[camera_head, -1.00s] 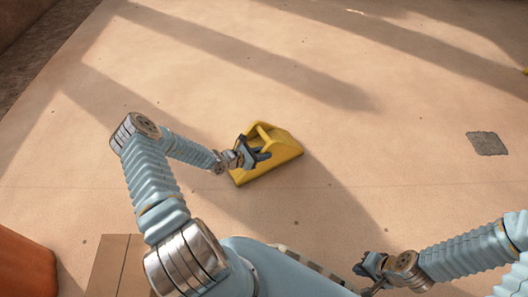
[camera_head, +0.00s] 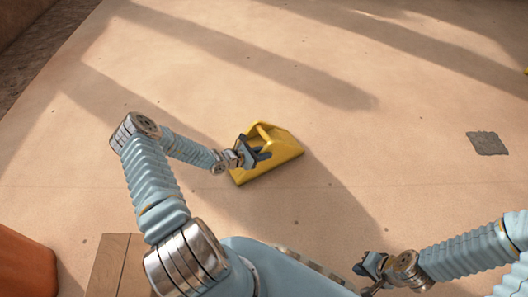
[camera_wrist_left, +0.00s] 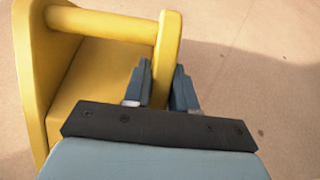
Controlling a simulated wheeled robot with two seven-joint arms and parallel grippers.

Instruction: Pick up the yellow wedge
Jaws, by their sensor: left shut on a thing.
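The yellow wedge (camera_head: 277,150) is on the sandy floor in the middle of the head view, with a raised bar along its upper left side. It also fills the left part of the left wrist view (camera_wrist_left: 95,78). My left gripper (camera_head: 258,155) is at the wedge's left side. In the left wrist view its two fingers (camera_wrist_left: 160,84) stand on either side of one yellow side wall, shut on it. The fingers hide part of that wall. My right gripper (camera_head: 362,268) is low and right in the head view, away from the wedge; its finger opening is too small to judge.
A dark grey square patch (camera_head: 487,143) lies on the floor at the right. An orange object (camera_head: 25,268) stands at the lower left beside brown planks (camera_head: 118,262). A small yellow thing (camera_head: 525,71) shows at the far right edge. The floor around the wedge is clear.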

